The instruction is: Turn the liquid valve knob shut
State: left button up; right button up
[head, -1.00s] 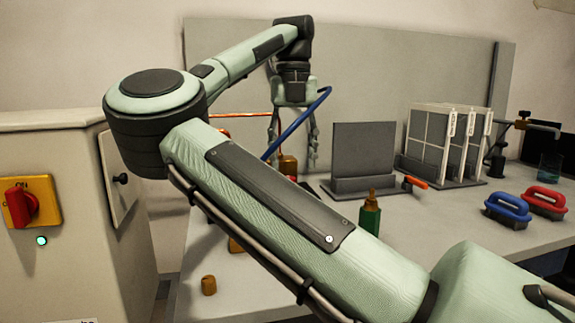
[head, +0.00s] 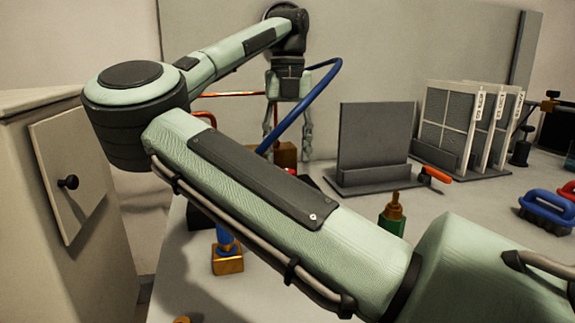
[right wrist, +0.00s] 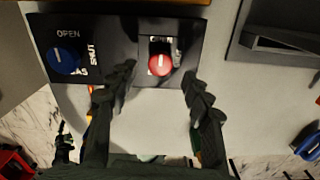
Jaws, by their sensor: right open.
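In the right wrist view a red knob (right wrist: 160,65) with a white pointer mark pointing up sits on a dark panel (right wrist: 124,72). A blue knob (right wrist: 64,60) stands to its left, with OPEN above it and SHUT at its right; its white mark points to the upper left. I cannot read which knob is the liquid valve. My right gripper (right wrist: 159,74) is open, its fingers either side of the red knob and apart from it. In the head view my right gripper (head: 289,145) points down at the rig, whose knobs are mostly hidden by my arm. My left gripper is not in view.
A blue hose (head: 300,118) loops beside my right gripper. A grey upright plate (head: 376,138), white-framed filters (head: 452,125), an orange-handled tool (head: 436,174), a green bottle (head: 392,220) and a blue-handled brush (head: 548,205) stand on the bench. A cabinet (head: 70,190) stands at left.

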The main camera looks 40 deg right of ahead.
jog(key=shift+f, duration=1.75)
jog(key=shift+c, duration=0.2)
grip_shut()
